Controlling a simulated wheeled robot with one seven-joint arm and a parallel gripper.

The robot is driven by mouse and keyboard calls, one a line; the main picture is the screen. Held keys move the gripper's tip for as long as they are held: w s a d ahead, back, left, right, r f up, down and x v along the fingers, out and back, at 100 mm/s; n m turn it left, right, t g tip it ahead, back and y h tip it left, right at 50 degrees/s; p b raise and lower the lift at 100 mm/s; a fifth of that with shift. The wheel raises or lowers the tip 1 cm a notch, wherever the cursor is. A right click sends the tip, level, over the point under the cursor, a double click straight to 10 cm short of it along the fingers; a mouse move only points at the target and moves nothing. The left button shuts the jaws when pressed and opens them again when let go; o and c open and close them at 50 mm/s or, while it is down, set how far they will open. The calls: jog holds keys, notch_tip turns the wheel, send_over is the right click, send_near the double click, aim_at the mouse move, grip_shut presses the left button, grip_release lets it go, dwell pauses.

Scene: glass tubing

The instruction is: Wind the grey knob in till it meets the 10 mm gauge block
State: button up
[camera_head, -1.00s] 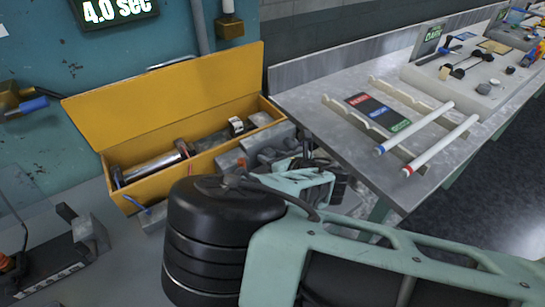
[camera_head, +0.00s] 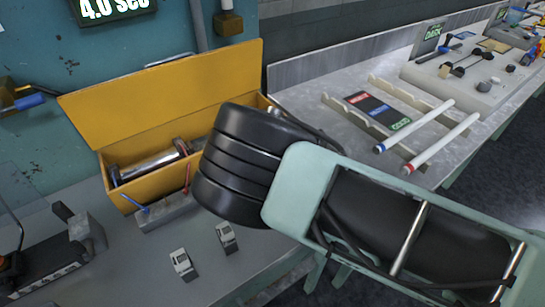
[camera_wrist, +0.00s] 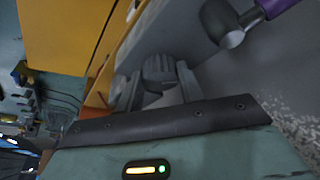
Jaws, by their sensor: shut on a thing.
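My gripper (camera_wrist: 157,88) shows at the middle of the wrist view, shut with its two fingers on either side of the ribbed grey knob (camera_wrist: 159,68). In the head view my own arm hides both the gripper and the knob. Two small blocks with pale tops, (camera_head: 182,262) and (camera_head: 226,236), lie on the grey bench in the head view; I cannot read which is the 10 mm gauge block. I cannot see a gauge block at the knob.
An open yellow box (camera_head: 128,203) holding metal cylinders stands behind my arm; its side also fills the upper left of the wrist view (camera_wrist: 65,35). A grey block with red and blue rods (camera_head: 165,213) sits before it. A purple-handled tool (camera_wrist: 277,8) is near the gripper.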

jog(key=m+y+b, duration=0.1)
jog(key=m, duration=0.1)
jog(key=m+y+b, duration=0.1)
jog(key=shift+w+d+f+m, duration=0.1)
jog(key=shift+f+m, duration=0.1)
jog(key=shift+m, duration=0.2)
dwell(0.3)
jog(key=o, duration=1)
jog(key=b+v, duration=0.6)
jog(key=v, duration=1)
jog(key=shift+w+d+f, duration=0.1)
jog(key=shift+d, duration=0.15)
jog(key=shift+s+d+r, duration=0.2)
jog(key=shift+s+d, duration=0.2)
